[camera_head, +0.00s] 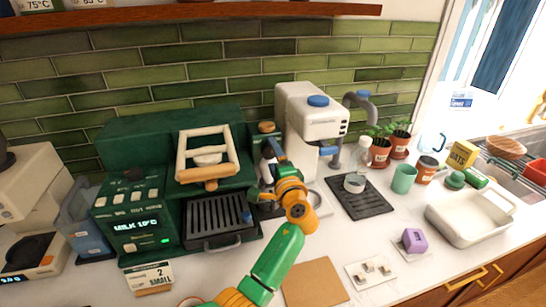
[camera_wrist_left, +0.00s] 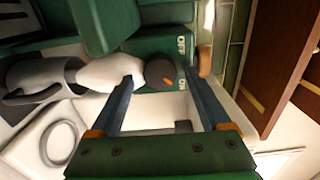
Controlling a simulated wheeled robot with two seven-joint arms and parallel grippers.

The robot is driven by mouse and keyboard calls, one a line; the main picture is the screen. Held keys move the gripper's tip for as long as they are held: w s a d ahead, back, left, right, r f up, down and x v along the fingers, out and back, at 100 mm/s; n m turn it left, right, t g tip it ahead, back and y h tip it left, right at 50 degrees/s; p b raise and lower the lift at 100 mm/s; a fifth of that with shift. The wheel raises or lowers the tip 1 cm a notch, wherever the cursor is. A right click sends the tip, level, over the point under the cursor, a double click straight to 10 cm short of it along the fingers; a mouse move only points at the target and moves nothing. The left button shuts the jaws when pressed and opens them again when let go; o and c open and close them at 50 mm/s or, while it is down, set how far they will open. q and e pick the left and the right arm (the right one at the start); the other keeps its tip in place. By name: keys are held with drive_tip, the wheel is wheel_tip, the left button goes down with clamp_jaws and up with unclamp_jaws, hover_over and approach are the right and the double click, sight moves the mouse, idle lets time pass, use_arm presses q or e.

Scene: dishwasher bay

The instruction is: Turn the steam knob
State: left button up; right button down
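The steam knob (camera_wrist_left: 160,73) is a dark round knob with an orange mark, beside OFF and ON lettering on the green machine (camera_wrist_left: 110,20). In the left wrist view it lies between the fingertips of my left gripper (camera_wrist_left: 160,78). The fingers are spread, one on each side of the knob; I cannot tell whether they touch it. In the head view my left gripper (camera_head: 270,150) is at the right side of the green coffee machine (camera_head: 120,130), and the knob is hidden there. My right gripper is not in view.
A white coffee machine (camera_head: 308,115) stands close on the right. A black drip tray (camera_head: 212,218) juts out of the green machine. A black mat (camera_head: 370,200) holds a small cup. A white basin (camera_head: 445,222) is at the right. A cork board (camera_head: 313,283) lies in front.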

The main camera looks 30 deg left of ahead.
use_arm(q)
drive_tip(key=shift+d, duration=0.1)
drive_tip(key=b+v, duration=0.2)
drive_tip(key=v, duration=0.5)
